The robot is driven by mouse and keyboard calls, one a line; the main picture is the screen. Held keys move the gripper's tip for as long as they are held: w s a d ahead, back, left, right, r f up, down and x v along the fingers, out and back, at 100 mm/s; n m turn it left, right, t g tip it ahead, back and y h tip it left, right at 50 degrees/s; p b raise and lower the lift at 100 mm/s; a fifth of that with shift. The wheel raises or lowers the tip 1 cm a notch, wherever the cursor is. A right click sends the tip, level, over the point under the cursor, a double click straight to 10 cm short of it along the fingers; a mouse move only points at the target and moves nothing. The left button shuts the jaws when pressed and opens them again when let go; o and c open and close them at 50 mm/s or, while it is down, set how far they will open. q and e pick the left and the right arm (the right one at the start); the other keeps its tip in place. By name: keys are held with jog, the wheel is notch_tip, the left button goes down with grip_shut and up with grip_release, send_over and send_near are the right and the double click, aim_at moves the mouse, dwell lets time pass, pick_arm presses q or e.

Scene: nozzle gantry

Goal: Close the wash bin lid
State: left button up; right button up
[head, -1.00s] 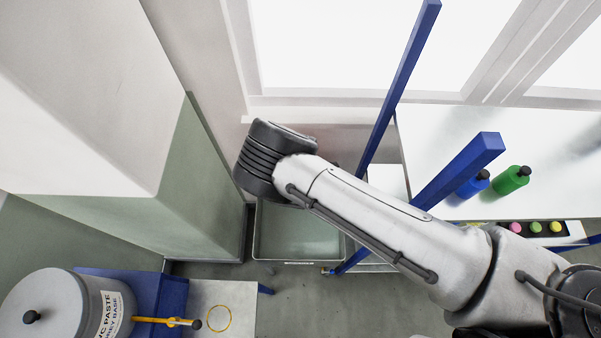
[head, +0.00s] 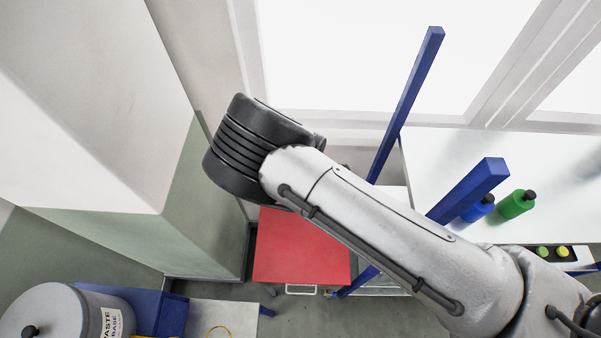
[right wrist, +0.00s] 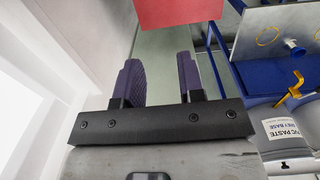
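The wash bin lid (head: 302,250) is a red panel that covers the bin's opening in the head view. I cannot tell whether it lies fully flat on the rim. Its upper left part is hidden behind my right wrist. The lid also shows at the top of the right wrist view (right wrist: 180,12). A pale handle (head: 301,289) shows at the bin's front edge. My right gripper (right wrist: 160,78) has its two dark fingers apart with nothing between them, and the lid is beyond the fingertips. In the head view my right arm hides this gripper. My left gripper is not in view.
Blue posts (head: 408,95) of a frame stand right of the bin, close to my right arm. A white table holds a blue bottle (head: 478,209) and a green bottle (head: 516,204). A pale cabinet wall (head: 195,225) is left of the bin. A grey paste tub (head: 65,312) stands lower left.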

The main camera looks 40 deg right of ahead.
jog(key=shift+r, duration=1.6)
